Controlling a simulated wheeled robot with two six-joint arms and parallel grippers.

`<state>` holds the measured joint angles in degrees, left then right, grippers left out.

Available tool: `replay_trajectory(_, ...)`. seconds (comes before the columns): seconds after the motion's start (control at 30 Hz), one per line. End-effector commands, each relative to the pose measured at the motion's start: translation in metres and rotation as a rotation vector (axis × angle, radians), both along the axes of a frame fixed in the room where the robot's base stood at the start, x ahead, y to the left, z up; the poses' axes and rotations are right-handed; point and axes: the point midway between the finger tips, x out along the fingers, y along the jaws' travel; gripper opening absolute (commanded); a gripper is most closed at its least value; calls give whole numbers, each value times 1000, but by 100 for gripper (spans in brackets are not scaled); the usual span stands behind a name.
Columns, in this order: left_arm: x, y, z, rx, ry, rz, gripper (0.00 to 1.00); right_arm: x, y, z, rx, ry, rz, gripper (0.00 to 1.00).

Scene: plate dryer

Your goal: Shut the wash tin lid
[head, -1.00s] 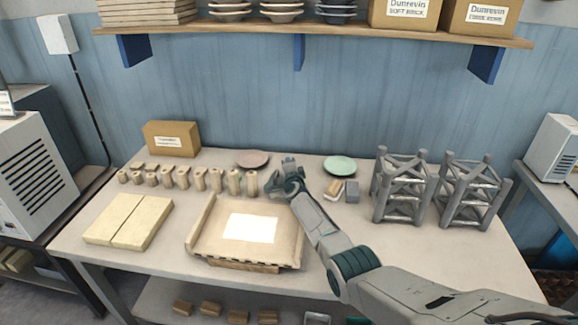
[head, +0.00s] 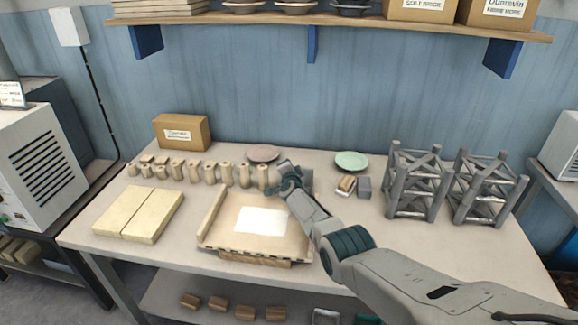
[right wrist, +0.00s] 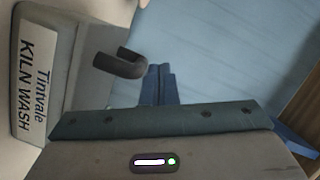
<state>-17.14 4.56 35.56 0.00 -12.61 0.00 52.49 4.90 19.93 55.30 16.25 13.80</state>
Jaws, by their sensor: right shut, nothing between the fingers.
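The wash tin (right wrist: 34,80) shows at the left of the right wrist view, pale grey with a white label reading "Tintvale KILN WASH", turned sideways. A grey panel (right wrist: 85,60), which looks like its lid, adjoins the label face; a dark hooked handle (right wrist: 120,66) sticks out from it. How far open it stands I cannot tell. My right gripper (head: 283,173) is shut and empty behind the clay tray; its blue fingers (right wrist: 160,85) are close to the handle, with no contact visible. In the head view the tin cannot be made out clearly around my gripper. My left gripper is not in view.
The clay tray (head: 210,215) lies in front of my right gripper. Several tan posts (head: 210,172) stand to its left, by pale slabs (head: 140,213). A pink plate (head: 263,153), a green plate (head: 351,160) and grey lattice stands (head: 417,185) are behind and right.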

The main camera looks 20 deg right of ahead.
Motion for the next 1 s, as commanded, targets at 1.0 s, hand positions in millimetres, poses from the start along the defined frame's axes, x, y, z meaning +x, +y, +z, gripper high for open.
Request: replay_trajectory(1.0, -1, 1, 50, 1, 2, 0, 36, -5, -8, 47, 1, 1, 5, 0)
